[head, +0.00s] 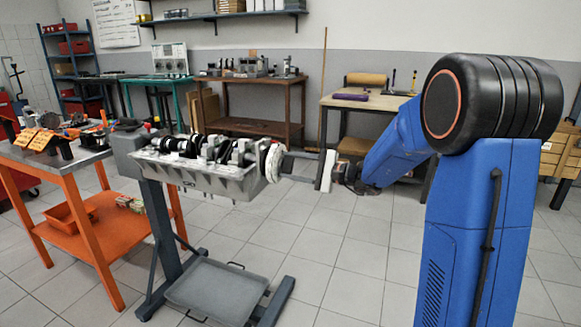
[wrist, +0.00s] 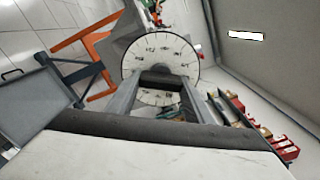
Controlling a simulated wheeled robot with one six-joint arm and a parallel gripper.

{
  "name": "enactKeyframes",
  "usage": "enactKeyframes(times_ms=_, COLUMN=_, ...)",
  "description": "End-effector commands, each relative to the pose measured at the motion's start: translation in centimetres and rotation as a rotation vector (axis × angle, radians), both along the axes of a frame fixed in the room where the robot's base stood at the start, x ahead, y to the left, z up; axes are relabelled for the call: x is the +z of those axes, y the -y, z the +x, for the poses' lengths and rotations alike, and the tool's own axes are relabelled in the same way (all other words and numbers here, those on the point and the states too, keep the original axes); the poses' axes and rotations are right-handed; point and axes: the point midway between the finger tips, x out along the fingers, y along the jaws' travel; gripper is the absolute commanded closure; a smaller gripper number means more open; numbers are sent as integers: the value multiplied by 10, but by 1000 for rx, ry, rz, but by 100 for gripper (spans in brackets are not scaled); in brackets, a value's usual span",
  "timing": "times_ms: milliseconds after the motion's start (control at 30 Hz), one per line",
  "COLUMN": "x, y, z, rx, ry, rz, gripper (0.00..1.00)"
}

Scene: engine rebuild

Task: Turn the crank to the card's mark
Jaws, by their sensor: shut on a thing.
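The crankshaft (head: 215,150) lies in a grey engine block (head: 200,180) held on a stand. A white round dial (head: 272,162) with dark marks around its rim sits at the crank's right end. It fills the upper middle of the wrist view (wrist: 160,50), but its numbers are too small to read surely. My gripper (head: 284,163) reaches in from the right, level with the dial. In the wrist view its two fingers (wrist: 160,80) are closed on the crank's end at the dial's middle. The fingers hide the hub and part of the dial's lower face.
An orange bench (head: 75,210) with parts and orange-yellow cards (head: 38,140) stands at left; the cards' writing is unreadable. A grey tray (head: 217,290) lies low on the stand's base. Benches line the back wall. The tiled floor between stand and my arm is clear.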

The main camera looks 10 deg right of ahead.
Motion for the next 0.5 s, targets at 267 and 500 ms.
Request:
enactKeyframes(times_ms=267, x=-1, y=0, z=0, rx=0, ry=2, rz=-3, gripper=76)
enactKeyframes(times_ms=500, x=-1, y=0, z=0, rx=0, ry=2, rz=-3, gripper=34)
